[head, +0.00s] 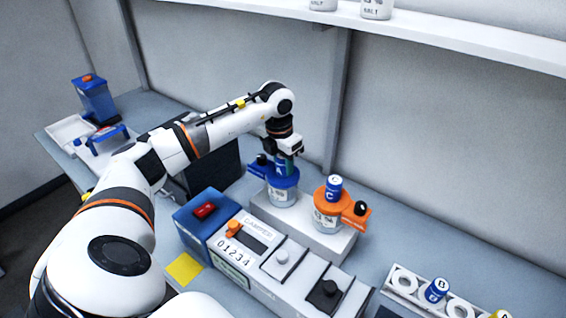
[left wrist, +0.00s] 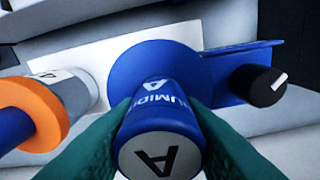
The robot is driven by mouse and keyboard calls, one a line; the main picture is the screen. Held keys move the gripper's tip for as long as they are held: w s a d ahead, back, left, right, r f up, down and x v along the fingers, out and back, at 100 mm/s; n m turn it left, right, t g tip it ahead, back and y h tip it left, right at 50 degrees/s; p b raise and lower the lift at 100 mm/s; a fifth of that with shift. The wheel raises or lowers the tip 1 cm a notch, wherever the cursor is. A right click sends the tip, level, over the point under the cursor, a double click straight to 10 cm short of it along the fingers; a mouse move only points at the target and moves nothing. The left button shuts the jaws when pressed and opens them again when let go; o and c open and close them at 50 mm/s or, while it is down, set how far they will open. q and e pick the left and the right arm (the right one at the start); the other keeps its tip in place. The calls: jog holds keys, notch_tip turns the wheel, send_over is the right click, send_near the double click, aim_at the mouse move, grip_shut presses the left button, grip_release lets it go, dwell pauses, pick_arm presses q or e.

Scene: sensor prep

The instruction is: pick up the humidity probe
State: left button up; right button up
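The humidity probe (left wrist: 160,125) is a blue cylinder with a grey end marked A and "HUMIDI" lettering on its side. It stands in the blue lid (left wrist: 150,60) of a jar; in the head view this blue-lidded jar (head: 283,190) is on a white block. My left gripper (head: 286,160) is above that lid. In the left wrist view its green fingers lie against both sides of the probe, with no gap visible. The probe's lower end is hidden in the lid. My right gripper is not in view.
An orange-lidded jar (head: 327,217) holding a blue cylinder marked C (head: 334,186) stands close on the right. A grey device (head: 280,262) with knobs is in front. A rack (head: 405,281) holds a cylinder marked B (head: 437,290). A shelf (head: 450,38) runs above.

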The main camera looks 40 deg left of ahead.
pick_arm(q)
jog(key=shift+c, duration=0.6)
jog(key=shift+r, duration=0.25)
notch_tip(320, 180, up, 9)
jog(key=b, duration=0.2)
jog(key=shift+f+b, duration=0.2)
jog(key=shift+b, duration=0.1)
jog(key=shift+r, duration=0.5)
